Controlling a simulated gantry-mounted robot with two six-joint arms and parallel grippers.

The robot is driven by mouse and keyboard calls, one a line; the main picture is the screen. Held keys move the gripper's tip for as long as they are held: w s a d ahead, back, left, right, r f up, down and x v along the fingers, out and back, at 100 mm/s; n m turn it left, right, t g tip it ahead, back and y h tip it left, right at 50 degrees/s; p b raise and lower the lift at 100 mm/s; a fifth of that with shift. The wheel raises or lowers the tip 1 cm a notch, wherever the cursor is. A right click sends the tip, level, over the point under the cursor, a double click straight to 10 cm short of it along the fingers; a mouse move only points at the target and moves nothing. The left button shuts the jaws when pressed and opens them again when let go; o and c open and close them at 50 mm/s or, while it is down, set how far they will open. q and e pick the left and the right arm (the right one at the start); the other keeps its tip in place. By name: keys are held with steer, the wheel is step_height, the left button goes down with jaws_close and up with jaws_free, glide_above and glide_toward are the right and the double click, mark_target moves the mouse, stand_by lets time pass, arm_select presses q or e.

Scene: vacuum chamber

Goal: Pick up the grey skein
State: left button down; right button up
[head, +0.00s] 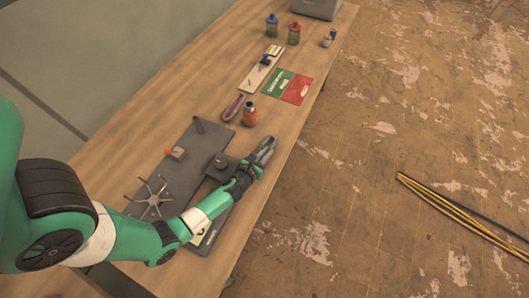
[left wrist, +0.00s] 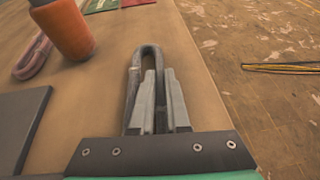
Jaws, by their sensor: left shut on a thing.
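The grey skein (head: 268,144) is a long narrow loop near the right edge of the wooden table. In the left wrist view the skein (left wrist: 148,51) points away from me, its rounded end beyond the fingertips. My left gripper (head: 258,160) is over its near part. The fingers (left wrist: 155,97) are shut on the skein, with its strands running between and beside them. I cannot tell whether the skein is clear of the table. The near end of the skein is hidden by the gripper. My right gripper is not in view.
A dark board (head: 190,150) with a spoked wheel (head: 150,196) is at the left. Green and red cards (head: 278,83) and several bottles are farther back. The table edge is close on the right.

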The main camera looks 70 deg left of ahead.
arm_select(q)
steer(key=shift+r+p, duration=0.55)
steer(key=shift+r, duration=0.05)
step_height(320, 180, up, 3)
steer(key=p, duration=0.2)
steer(key=shift+p, duration=0.35)
steer(key=s+d+r+p, duration=0.3)
steer(key=d+r, duration=0.6)
steer(key=d, duration=0.5)
steer(key=w+d+r+m+t+h, duration=0.1)
steer(key=w+d+r+m+h, duration=0.1)
steer(key=w+d+r, duration=0.3)
steer(key=w+d+r+m+t+h, duration=0.1)
steer(key=d+r+m+h, duration=0.15)
steer(key=r, duration=0.55)
steer(key=s+r+n+g+y+p, duration=0.1)
steer(key=s+r+n+y+p, duration=0.2)
steer(key=r+p, duration=0.9)
steer(key=s+p, duration=0.2)
steer(key=p, duration=0.7)
steer(key=shift+r+p, duration=0.3)
steer(key=shift+r, duration=0.05)
steer(key=shift+f, duration=0.1)
